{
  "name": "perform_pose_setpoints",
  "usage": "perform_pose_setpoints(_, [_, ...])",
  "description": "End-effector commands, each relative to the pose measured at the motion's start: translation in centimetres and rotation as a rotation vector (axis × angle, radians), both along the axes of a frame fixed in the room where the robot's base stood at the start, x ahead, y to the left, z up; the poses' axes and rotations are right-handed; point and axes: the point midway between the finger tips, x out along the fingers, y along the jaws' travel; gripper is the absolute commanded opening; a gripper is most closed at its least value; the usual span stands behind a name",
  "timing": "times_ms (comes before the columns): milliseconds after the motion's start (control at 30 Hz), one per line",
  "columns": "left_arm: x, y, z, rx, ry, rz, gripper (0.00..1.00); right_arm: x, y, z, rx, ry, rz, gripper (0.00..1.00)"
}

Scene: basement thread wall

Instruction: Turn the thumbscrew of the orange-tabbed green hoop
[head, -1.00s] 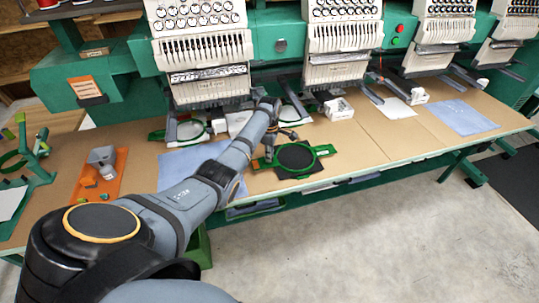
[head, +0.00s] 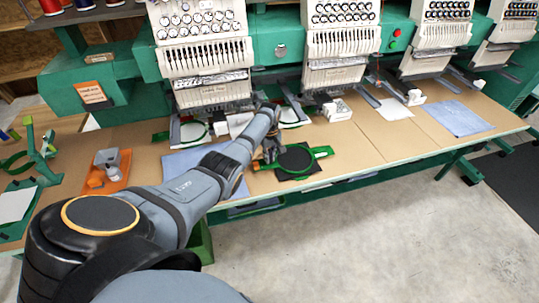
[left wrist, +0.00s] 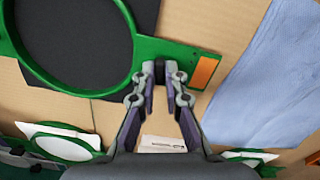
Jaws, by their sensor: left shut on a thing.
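The green hoop (head: 322,152) lies on the table near its front edge with black fabric in its ring. In the left wrist view the hoop (left wrist: 185,51) fills the top left, and its orange tab (left wrist: 204,72) is to the right of the fingers. My left gripper (head: 270,152) is at the hoop's left end. In the left wrist view my left gripper (left wrist: 160,77) is shut on the small dark thumbscrew (left wrist: 160,69) at the hoop's edge, which the fingertips partly hide. My right gripper is not in view.
A pale blue cloth (left wrist: 262,85) lies beside the hoop. Another green hoop (left wrist: 62,146) with white fabric lies towards the machine. White machine heads (head: 205,58) stand along the back. An orange mat (head: 118,182) with small items is at the left. Table (head: 370,145) right of the hoop is bare.

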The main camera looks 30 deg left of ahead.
Motion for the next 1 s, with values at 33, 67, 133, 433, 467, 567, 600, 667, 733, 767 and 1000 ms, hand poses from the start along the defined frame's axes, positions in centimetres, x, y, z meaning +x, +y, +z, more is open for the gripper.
perform_pose_setpoints(33, [0.0, 0.0, 0.2, -0.001, 0.000, -0.043, 0.00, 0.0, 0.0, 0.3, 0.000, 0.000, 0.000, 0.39])
perform_pose_setpoints(67, [0.0, 0.0, 0.2, 0.000, 0.000, -0.072, 0.00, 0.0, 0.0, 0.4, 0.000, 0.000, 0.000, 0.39])
perform_pose_setpoints(133, [0.0, 0.0, 0.1, 0.000, -0.001, -0.138, 0.00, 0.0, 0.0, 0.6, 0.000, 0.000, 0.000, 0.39])
perform_pose_setpoints(433, [0.0, 0.0, 0.1, -0.001, -0.001, -0.422, 0.00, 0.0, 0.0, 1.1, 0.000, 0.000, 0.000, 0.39])
perform_pose_setpoints(467, [0.0, 0.0, 0.0, -0.001, -0.001, -0.451, 0.00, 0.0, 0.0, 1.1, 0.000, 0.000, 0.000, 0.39])
perform_pose_setpoints(567, [0.0, 0.0, 0.0, 0.000, -0.002, -0.546, 0.00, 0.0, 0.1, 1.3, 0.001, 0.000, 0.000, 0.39])
perform_pose_setpoints(600, [0.0, 0.0, 0.1, 0.000, -0.002, -0.584, 0.00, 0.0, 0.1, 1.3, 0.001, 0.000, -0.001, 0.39])
perform_pose_setpoints(667, [0.0, 0.0, 0.1, 0.000, -0.002, -0.641, 0.00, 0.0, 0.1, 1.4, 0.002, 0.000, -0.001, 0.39])
perform_pose_setpoints(733, [0.0, 0.0, 0.1, 0.000, -0.002, -0.707, 0.00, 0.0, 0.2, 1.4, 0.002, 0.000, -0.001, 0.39])
perform_pose_setpoints(767, [0.0, 0.0, 0.1, 0.000, -0.002, -0.736, 0.00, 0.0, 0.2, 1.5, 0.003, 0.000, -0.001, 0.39])
perform_pose_setpoints(1000, [0.0, 0.0, 0.0, 0.000, -0.003, -0.964, 0.00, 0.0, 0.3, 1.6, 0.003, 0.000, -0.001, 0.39])
